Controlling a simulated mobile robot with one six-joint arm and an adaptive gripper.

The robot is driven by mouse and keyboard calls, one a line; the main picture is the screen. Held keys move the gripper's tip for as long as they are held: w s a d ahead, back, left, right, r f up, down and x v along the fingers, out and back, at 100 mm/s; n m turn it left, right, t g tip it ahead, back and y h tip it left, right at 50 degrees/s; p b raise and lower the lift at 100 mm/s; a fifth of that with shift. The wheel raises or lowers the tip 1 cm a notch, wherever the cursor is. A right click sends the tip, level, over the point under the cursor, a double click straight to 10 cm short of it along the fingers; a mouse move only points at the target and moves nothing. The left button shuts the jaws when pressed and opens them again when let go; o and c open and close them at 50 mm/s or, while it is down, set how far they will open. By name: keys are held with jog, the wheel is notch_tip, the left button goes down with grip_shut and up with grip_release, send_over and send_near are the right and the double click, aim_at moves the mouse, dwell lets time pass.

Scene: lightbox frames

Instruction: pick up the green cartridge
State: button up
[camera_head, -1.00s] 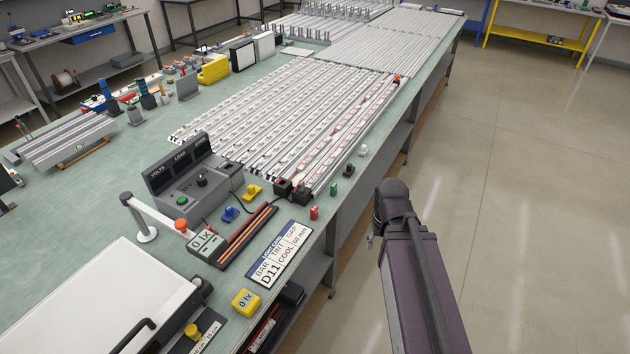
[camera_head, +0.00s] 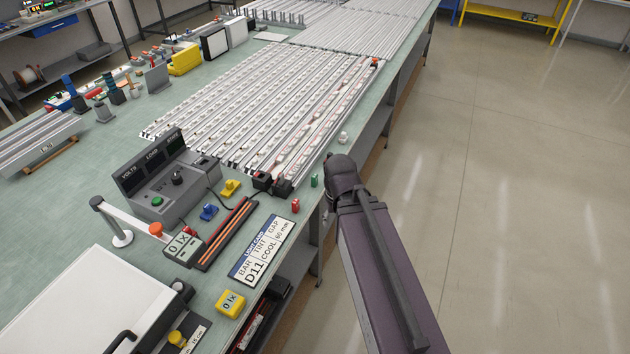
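The green cartridge (camera_head: 314,181) is a small upright block near the right edge of the green-topped workbench. It stands just left of the rounded joint of my arm, with a narrow gap between them in the picture. A similar red cartridge (camera_head: 295,205) stands nearer, to its lower left. A small white piece (camera_head: 343,138) sits farther back along the same edge. My arm reaches up from the lower right, beside the bench. My gripper does not show, so its state and any contact are hidden.
Long light bars (camera_head: 265,105) cover the bench's middle. A grey meter box (camera_head: 165,180), blue clip (camera_head: 209,211), yellow clip (camera_head: 230,188) and "D11" card (camera_head: 264,250) lie left of the cartridges. Open floor (camera_head: 500,190) lies to the right.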

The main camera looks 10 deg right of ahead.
aim_at(314, 176)
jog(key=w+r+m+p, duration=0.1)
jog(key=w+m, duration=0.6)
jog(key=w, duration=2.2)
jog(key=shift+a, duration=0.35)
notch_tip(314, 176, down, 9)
jog(key=b, duration=0.8)
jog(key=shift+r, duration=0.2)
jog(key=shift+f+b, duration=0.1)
jog(key=shift+b, duration=0.3)
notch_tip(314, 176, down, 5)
jog(key=b, duration=0.5)
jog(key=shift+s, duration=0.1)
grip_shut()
